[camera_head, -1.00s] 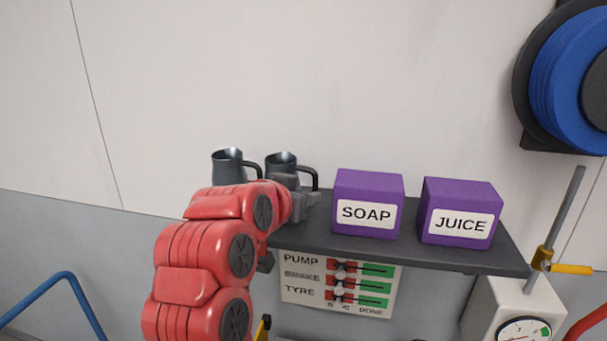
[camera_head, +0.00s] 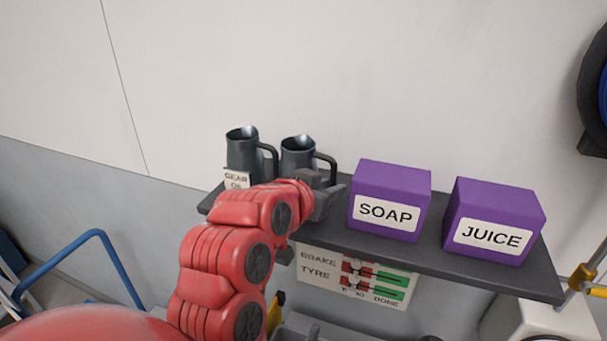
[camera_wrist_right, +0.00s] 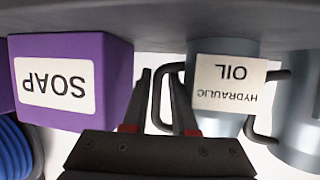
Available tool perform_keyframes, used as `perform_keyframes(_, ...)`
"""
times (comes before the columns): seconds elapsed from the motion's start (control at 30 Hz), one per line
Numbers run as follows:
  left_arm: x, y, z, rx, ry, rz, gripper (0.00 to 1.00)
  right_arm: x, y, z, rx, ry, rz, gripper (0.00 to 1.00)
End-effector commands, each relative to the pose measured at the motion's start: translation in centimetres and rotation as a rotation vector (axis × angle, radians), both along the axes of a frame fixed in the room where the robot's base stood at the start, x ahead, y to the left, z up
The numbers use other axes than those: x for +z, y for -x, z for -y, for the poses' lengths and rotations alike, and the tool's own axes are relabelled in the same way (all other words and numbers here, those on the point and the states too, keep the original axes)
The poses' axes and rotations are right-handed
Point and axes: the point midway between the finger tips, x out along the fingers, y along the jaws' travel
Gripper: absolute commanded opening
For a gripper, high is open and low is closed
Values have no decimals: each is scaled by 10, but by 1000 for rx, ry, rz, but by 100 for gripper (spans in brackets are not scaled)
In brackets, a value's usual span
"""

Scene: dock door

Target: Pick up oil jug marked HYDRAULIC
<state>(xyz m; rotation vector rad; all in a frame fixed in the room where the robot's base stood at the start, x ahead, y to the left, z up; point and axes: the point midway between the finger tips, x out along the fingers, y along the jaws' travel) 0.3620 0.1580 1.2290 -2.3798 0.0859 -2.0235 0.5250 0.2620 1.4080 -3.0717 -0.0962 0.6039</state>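The oil jug marked HYDRAULIC (camera_wrist_right: 222,65) is a dark grey-blue metal jug with a white label, seen upside down in the right wrist view. In the head view it is the right-hand jug (camera_head: 297,152) on the shelf, upright, its label hidden behind my right arm. My right gripper (camera_head: 328,196) is in front of it at handle height. In the wrist view its two fingers (camera_wrist_right: 163,76) are apart, with the jug's handle (camera_wrist_right: 158,98) between them; I cannot tell whether they touch it. My left gripper is not in view.
The dark shelf (camera_head: 470,268) also bears a GEAR OIL jug (camera_head: 241,150) to the left, and purple SOAP (camera_head: 390,180) and JUICE (camera_head: 500,205) boxes to the right. The SOAP box is close beside my right gripper. A status board (camera_head: 390,268) hangs below.

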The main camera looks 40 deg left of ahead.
Motion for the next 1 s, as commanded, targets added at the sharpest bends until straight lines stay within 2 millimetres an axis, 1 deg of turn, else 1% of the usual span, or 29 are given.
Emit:
perform_keyframes(0.03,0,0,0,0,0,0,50,0,0,0,-1,0,0,15)
perform_keyframes(0.1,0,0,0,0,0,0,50,0,-1,0,-1,0,0,3)
perform_keyframes(0.13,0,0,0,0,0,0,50,0,0,1,-1,0,0,0)
perform_keyframes(1.0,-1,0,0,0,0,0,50,-4,0,-1,2,6,-9,0)
